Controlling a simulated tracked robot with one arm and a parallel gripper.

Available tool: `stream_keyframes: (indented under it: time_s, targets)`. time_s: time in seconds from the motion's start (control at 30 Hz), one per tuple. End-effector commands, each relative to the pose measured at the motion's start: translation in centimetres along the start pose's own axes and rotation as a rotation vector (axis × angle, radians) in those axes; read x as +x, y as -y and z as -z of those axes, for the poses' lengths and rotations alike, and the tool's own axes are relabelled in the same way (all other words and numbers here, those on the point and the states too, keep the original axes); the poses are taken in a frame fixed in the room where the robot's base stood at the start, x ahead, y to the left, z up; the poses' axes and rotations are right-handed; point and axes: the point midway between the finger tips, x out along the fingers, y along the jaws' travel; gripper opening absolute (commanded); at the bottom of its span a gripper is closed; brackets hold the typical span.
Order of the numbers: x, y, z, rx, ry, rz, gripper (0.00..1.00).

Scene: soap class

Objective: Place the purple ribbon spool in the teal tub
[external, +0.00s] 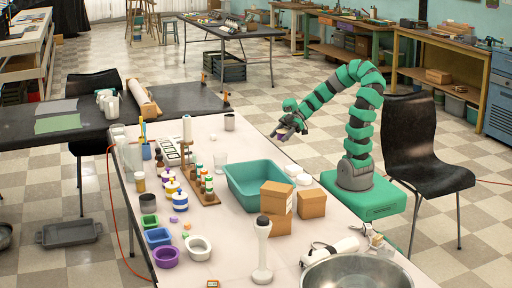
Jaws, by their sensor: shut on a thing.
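My gripper (287,134) is raised at the end of my green arm, above the far edge of the table and behind the teal tub. The rest of the spool is hidden or too small to make out. The teal tub (236,192) stands on the table, nearer the camera and lower than my gripper. The visible part of its inside looks empty. Cardboard boxes hide its near right corner.
Cardboard boxes (311,204) stand against the tub's right side. White round pieces (293,170) lie behind them. A wooden rack of small bottles (207,190) is left of the tub. A metal bowl (356,278) and a white stand (262,250) are at the front.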

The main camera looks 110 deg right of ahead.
Motion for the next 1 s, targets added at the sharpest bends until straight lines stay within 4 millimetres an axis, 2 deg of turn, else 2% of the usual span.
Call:
stream_keyframes:
  time_s: [0.1, 0.5, 0.73, 1.0]
  targets:
    - [1.9, 2.0, 2.1, -0.044, -0.002, 0.079, 0.33]
    - [6.5, 9.7, 7.2, -0.176, -0.001, 0.322, 0.33]
    - [8.3, 14.8, 9.7, -0.251, -0.002, 0.462, 0.33]
    - [9.3, 21.3, 11.9, -0.340, 0.000, 0.624, 0.33]
